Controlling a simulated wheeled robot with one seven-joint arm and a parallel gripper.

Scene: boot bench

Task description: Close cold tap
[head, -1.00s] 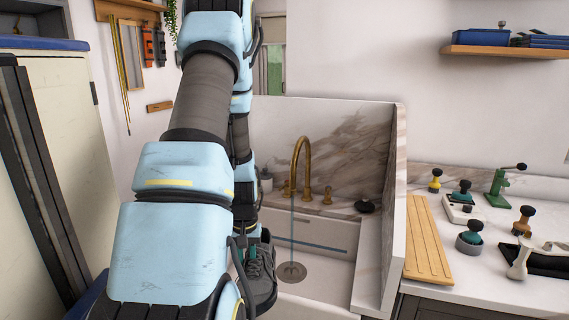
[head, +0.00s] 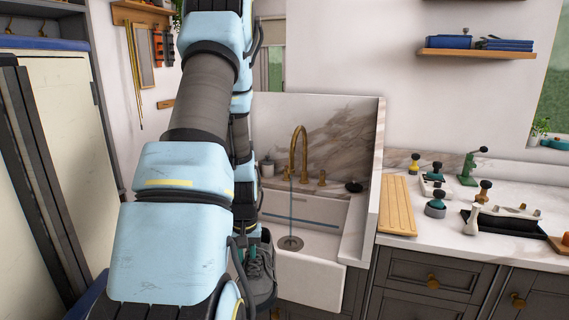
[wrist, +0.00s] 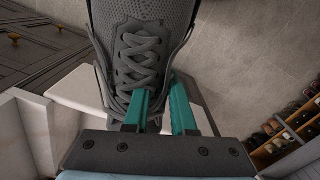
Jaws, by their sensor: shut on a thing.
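The brass tap (head: 299,150) stands at the back of the white sink (head: 310,262), and a thin stream of water falls from its spout toward the drain (head: 290,243). I cannot tell which handle is cold. In the wrist view my gripper (wrist: 160,112) has its teal fingers shut on a grey laced shoe (wrist: 145,45). The shoe also shows in the head view (head: 257,270), in front of the sink's left side, apart from the tap.
A wooden board (head: 398,205) lies on the counter right of the sink, with several brushes and small tools beyond it. A cream cabinet (head: 65,130) stands close on the left. A shelf of shoes (wrist: 290,130) shows in the wrist view.

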